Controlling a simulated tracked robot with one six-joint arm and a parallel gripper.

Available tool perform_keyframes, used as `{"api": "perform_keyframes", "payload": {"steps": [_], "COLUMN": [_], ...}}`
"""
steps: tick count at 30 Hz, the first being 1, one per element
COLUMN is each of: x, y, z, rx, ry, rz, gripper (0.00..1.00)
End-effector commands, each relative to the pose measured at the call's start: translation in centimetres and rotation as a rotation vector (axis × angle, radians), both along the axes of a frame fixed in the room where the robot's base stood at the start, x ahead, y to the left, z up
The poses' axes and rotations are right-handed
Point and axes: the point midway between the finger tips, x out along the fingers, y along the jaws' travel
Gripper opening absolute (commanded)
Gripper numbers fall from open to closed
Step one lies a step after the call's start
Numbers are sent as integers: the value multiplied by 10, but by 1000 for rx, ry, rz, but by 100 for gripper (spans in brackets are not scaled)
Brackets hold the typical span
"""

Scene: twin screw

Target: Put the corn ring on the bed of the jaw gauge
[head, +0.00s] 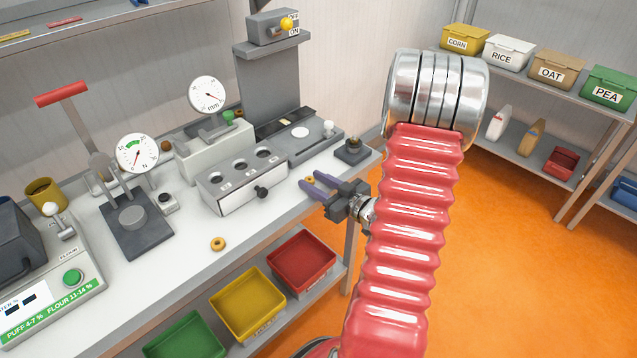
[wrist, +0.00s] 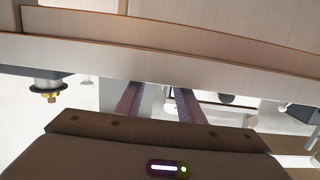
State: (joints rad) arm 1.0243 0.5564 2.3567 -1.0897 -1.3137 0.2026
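A small yellow-orange ring (head: 309,180) shows between the purple fingertips of my gripper (head: 311,180) in the head view, near the bench's front edge. I cannot tell whether it touches them or lies on the bench behind. The wrist view shows the two fingers (wrist: 157,88) apart, with no ring visible between them. Another yellow-orange ring (head: 218,244) lies flat on the bench to the left. The gauge with the "mm" dial (head: 207,93) stands at the back on a grey-white base (head: 214,150); its bed is partly hidden. I take it for the jaw gauge.
A block with several round wells (head: 243,188) stands in front of the mm gauge. A gauge with an "N" dial (head: 138,153) is to its left. A flat plate device (head: 300,134) and a small dark post (head: 352,149) are on the right. Coloured trays sit below.

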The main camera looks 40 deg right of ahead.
Motion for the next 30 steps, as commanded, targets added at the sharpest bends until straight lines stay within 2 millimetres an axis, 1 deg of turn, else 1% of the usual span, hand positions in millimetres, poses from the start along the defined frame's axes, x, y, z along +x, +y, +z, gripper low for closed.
{"api": "perform_keyframes", "payload": {"steps": [1,4,8,20,30], "x": [-1,-2,-12,-59,-100], "y": [4,4,2,-6,-8], "z": [-3,-1,0,12,18], "rx": [4,4,5,2,2], "ry": [8,9,8,5,4], "rz": [7,7,3,0,1], "gripper": [41,41,41,41,41]}}
